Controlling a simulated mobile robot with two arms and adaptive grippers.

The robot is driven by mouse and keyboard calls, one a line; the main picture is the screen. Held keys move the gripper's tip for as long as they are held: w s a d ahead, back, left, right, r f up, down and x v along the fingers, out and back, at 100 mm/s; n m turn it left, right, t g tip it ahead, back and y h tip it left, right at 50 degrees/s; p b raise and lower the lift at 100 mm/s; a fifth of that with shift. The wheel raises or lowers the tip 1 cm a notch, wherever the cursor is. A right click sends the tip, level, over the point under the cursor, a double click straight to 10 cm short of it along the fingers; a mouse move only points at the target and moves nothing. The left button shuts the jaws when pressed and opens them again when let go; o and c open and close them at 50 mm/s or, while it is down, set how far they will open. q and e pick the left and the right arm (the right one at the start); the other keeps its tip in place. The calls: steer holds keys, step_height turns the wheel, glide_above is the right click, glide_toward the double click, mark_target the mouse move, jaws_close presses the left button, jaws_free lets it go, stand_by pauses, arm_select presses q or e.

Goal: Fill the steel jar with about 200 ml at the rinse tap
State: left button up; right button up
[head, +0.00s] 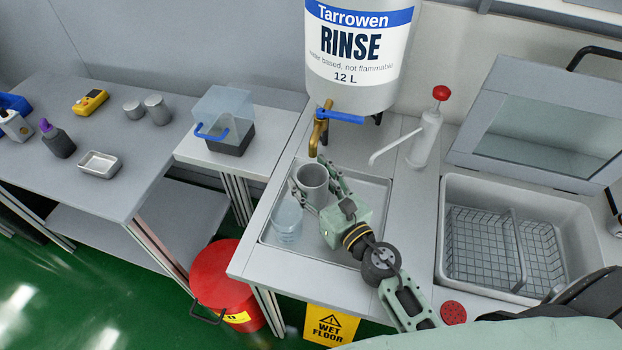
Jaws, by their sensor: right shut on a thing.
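The rinse container (358,55) is a large white vessel labelled "RINSE 12 L" above the counter. Its brass tap (319,126) with a blue lever (341,116) points down at its lower left. My right gripper (325,187) is shut on the grey steel jar (312,178), which stands upright below and slightly in front of the spout, over the shallow metal tray (274,238). The jar's opening faces up; the liquid level inside cannot be made out. No stream shows at the spout. My left gripper is not in view.
A white pump bottle (424,138) with a red knob stands right of the tap. A sink with wire basket (500,250) lies to the right. A red bin (226,285) stands on the floor.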

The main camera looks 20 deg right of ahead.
mark_target(321, 195)
steer(key=o, duration=1.3)
steer(key=v, duration=0.8)
steer(key=shift+s+a+f, duration=0.1)
steer(key=shift+a, duration=0.05)
steer(key=shift+f, duration=0.1)
